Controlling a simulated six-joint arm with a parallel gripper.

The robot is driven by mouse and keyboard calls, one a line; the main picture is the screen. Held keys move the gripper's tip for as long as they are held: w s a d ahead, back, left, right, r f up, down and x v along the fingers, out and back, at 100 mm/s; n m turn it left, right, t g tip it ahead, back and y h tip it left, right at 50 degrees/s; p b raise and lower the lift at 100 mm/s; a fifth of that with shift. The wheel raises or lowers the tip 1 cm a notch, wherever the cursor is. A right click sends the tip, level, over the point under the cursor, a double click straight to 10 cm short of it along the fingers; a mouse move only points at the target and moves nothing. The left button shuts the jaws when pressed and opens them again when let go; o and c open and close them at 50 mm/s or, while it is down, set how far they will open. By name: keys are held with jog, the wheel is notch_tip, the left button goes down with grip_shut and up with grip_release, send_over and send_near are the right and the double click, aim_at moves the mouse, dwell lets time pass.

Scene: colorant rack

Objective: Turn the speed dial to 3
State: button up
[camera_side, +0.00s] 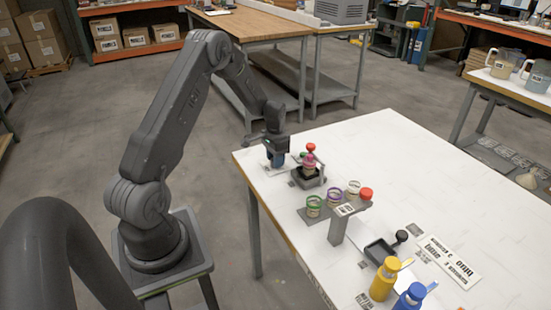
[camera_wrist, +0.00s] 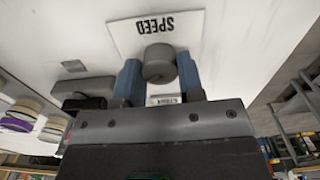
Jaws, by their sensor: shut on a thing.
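The speed dial (camera_wrist: 159,58) is a grey round knob in the wrist view, beside a white card (camera_wrist: 135,35) that reads SPEED upside down. My gripper (camera_wrist: 160,78) has its two blue fingers on either side of the dial, shut on it. No numbers or pointer on the dial are readable, so I cannot tell its setting. In the side view my gripper (camera_side: 276,160) points down at the table's far left corner, and the dial is hidden there.
Close right of my gripper stands a dark device (camera_side: 308,179) with a red-topped jar on it. The table's back right is clear.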

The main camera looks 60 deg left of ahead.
dwell(0.3)
jog(key=o, duration=0.9)
notch_tip(320, 180, up, 14)
jog(key=shift+f, duration=0.1)
